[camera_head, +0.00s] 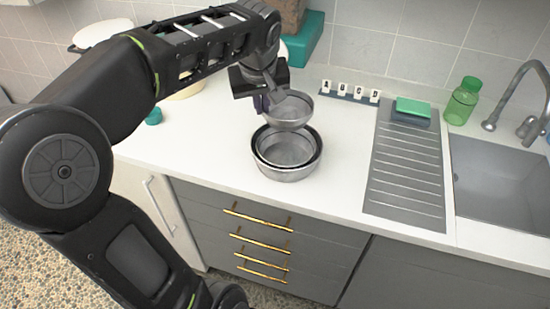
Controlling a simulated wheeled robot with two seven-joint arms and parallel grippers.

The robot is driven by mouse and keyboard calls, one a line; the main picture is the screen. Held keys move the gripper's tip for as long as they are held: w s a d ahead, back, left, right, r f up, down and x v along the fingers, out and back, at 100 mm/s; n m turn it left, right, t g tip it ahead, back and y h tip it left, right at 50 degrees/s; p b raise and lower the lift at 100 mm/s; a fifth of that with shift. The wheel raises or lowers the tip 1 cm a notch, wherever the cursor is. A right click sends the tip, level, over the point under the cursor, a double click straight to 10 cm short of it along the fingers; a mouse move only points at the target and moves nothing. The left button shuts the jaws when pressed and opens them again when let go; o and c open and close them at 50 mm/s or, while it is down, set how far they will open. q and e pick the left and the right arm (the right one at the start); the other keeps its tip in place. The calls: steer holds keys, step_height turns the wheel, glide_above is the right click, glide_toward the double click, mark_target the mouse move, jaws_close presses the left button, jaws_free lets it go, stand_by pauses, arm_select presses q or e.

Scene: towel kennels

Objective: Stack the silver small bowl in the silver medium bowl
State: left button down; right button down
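The silver small bowl (291,113) is in the air above the stacked bowls, roughly level. My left gripper (266,102) is at its rear left rim and appears shut on that rim; the fingertips are partly hidden. Below it, the silver medium bowl (286,151) sits inside a larger, dark-rimmed silver bowl (288,174) on the white counter. The small bowl hangs over the rear part of the medium bowl and hides some of its far rim. My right gripper is not in view.
A grey drainboard (405,180) with a green sponge (412,106) lies to the right, beside the sink (505,180). A green bottle (462,101) and small letter blocks (350,91) stand behind. A white pot (100,33) is at the back left. The counter between bowls and drainboard is clear.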

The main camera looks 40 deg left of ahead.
arm_select(q)
steer(key=shift+w+d, duration=0.15)
steer(key=shift+w, duration=0.05)
glide_toward(263, 141)
steer(key=shift+s+d+r, duration=0.5)
steer(key=shift+d+r, duration=0.05)
steer(key=shift+d, duration=0.05)
step_height(263, 141, down, 4)
steer(key=shift+r+p, duration=0.2)
steer(key=shift+p, duration=0.15)
steer(key=shift+f+b, duration=0.65)
steer(key=shift+b, duration=0.2)
